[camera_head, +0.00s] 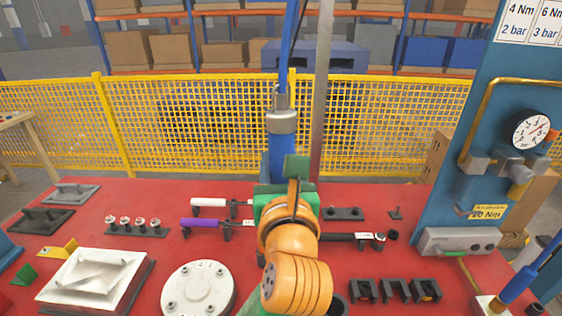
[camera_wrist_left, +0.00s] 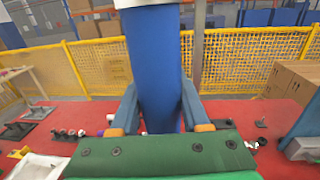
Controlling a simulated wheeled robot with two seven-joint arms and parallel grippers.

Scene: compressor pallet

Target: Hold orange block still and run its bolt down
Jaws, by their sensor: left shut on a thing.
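My left gripper (camera_head: 281,172), on the orange arm at bottom middle, is shut on a blue cylindrical tool (camera_head: 282,142) with a grey collar. The tool hangs upright from a blue line above the table. In the left wrist view the two blue-grey fingers (camera_wrist_left: 158,115) clasp the blue tool body (camera_wrist_left: 153,60) from both sides. The tool's lower end is hidden behind the gripper. I cannot make out a clear orange block or its bolt; they may be hidden by my arm. My right gripper is not in view.
A red table (camera_head: 160,240) holds a white round flange (camera_head: 199,290), a white square tray (camera_head: 92,277), a purple-handled tool (camera_head: 203,223), a black torque wrench (camera_head: 345,237) and black notched blocks (camera_head: 395,288). A blue panel (camera_head: 455,150) with a gauge (camera_head: 530,130) stands right.

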